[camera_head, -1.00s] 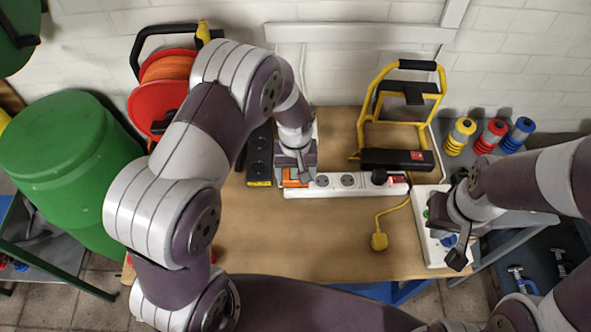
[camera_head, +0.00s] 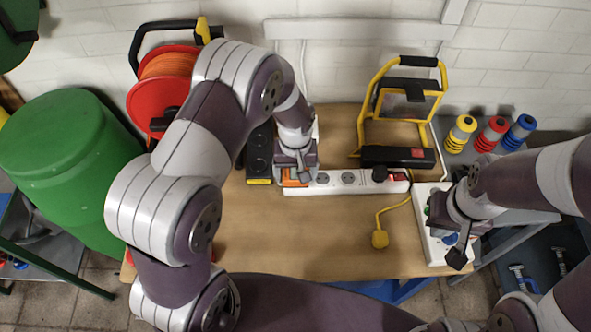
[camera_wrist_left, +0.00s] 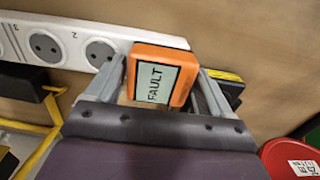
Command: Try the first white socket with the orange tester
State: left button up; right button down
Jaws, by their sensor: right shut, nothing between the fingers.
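The orange tester (camera_wrist_left: 162,75) is plugged against the end of the white socket strip (camera_wrist_left: 18,38), and its screen reads FAULT. The sockets beside it in the left wrist view look empty. My left gripper (camera_wrist_left: 163,68) is shut on the tester, a finger on each side. In the head view the tester (camera_head: 291,183) shows as a bit of orange below my left gripper (camera_head: 297,178), at the left end of the strip (camera_head: 330,189). The socket under the tester is hidden. My right gripper (camera_head: 456,257) is shut and empty above the white box at the table's right side.
A black socket strip (camera_head: 259,156) stands left of the white one. A yellow-framed work lamp (camera_head: 397,158) stands behind the strip, and a yellow plug (camera_head: 379,239) lies in front. A red cable reel (camera_head: 160,85) is at the back left. The front middle of the table is clear.

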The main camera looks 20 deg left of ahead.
pick_arm(q)
jog(key=shift+o, duration=0.8)
notch_tip(320, 180, up, 13)
jog(key=b, duration=0.1)
jog(key=shift+b, duration=0.35)
jog(key=shift+f, duration=0.15)
jog(key=s+a+m+t, duration=0.1)
jog(key=s+a+m, duration=0.2)
jog(key=s, duration=1)
jog(key=shift+s+a+f, duration=0.25)
jog(key=shift+s+a, duration=0.05)
jog(key=shift+a, duration=0.95)
jog(key=shift+s, duration=0.1)
